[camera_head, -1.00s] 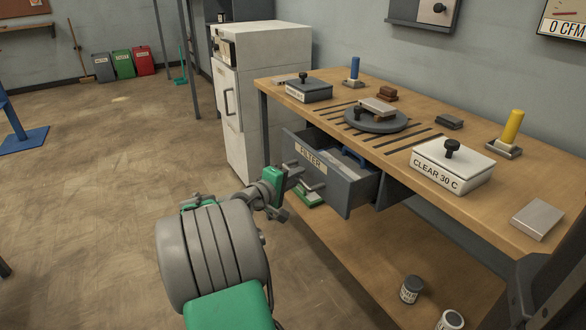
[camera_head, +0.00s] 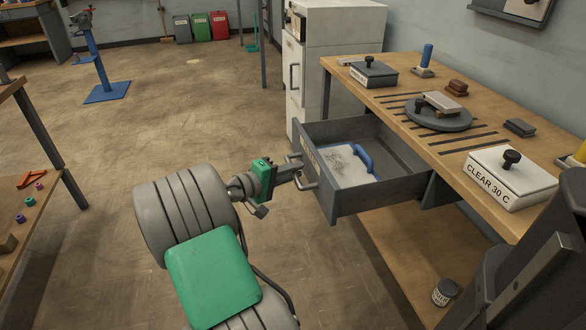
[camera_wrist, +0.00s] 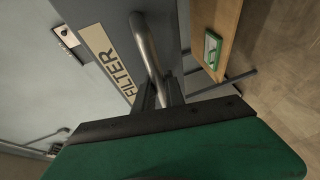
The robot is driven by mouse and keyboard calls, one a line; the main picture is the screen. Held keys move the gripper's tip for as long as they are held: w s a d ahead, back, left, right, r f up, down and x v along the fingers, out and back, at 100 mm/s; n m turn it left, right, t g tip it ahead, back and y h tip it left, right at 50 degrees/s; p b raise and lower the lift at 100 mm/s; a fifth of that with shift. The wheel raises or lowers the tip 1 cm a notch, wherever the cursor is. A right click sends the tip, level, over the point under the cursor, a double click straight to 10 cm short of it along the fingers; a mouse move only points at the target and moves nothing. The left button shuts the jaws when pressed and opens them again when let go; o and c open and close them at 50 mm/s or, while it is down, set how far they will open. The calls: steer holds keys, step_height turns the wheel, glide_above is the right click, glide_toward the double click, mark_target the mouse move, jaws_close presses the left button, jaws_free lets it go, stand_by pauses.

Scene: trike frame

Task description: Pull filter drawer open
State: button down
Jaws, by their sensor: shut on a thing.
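The grey filter drawer (camera_head: 385,207) stands well out from under the wooden bench in the head view. Inside lies a pale filter panel (camera_head: 338,166) with a blue handle (camera_head: 364,154). The drawer's metal bar handle (camera_head: 310,184) is on its front; in the wrist view the bar (camera_wrist: 148,50) runs beside the FILTER label (camera_wrist: 108,62). My gripper (camera_head: 298,178) is shut on this handle. In the wrist view its fingers (camera_wrist: 160,92) close around the bar; the exact contact is partly hidden.
The workbench (camera_head: 350,72) holds a CLEAR 30 C box (camera_head: 510,182), a round grey plate (camera_head: 438,118) and a dark lidded box (camera_head: 373,76). A white cabinet (camera_head: 340,40) stands behind the drawer. A jar (camera_head: 445,292) sits on the lower shelf. Open floor lies to the left.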

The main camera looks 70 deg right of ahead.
steer(key=c, duration=1.4)
jaws_free()
steer(key=p+v, duration=0.7)
steer(key=shift+w+a, duration=0.2)
steer(key=shift+a, duration=0.15)
